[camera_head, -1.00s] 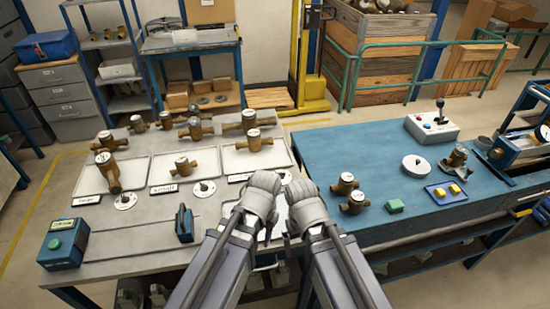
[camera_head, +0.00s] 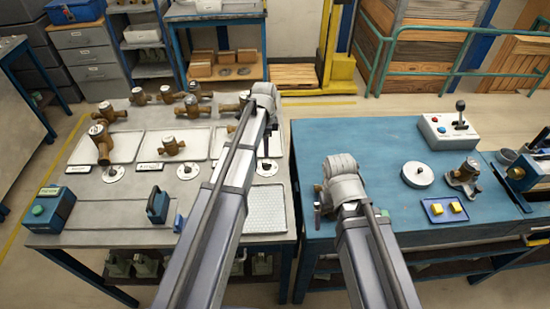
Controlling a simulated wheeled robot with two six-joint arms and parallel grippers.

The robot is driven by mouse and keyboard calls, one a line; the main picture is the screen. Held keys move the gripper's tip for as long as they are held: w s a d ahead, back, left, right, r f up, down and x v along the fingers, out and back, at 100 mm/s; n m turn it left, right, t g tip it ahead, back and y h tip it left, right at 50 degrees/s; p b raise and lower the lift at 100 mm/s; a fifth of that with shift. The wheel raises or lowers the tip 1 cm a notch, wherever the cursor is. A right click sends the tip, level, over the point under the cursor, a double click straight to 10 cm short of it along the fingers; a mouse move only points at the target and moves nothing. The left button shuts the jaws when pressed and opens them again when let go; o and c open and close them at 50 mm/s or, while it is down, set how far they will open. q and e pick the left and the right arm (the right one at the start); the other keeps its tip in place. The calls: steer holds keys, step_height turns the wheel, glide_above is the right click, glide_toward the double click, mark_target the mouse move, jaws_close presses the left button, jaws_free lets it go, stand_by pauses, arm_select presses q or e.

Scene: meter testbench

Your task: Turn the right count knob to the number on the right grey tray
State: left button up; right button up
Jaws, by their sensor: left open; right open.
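The right grey tray (camera_head: 221,147) is mostly hidden behind my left arm, and its number cannot be read. The right count knob (camera_head: 264,167) is a pale round dial in front of it, partly visible to the right of that arm. My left gripper (camera_head: 267,144) points down, open, just above or at this knob; contact cannot be told. My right gripper (camera_head: 319,207) is open over the left part of the blue table, its fingers mostly hidden by its own wrist.
The left tray (camera_head: 127,148) and middle tray (camera_head: 200,150) hold brass meters, with a dial (camera_head: 113,174) and another dial (camera_head: 187,172) before them. The blue table (camera_head: 390,140) carries a control box (camera_head: 446,130) and a blue tray (camera_head: 431,211).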

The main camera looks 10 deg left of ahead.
mark_target(267, 166)
arm_select(q)
steer(key=shift+s+f+b, duration=0.1)
steer(key=shift+f+b, duration=0.25)
step_height(267, 166, down, 7)
steer(key=b, duration=0.7)
steer(key=shift+f, duration=0.1)
jaws_close()
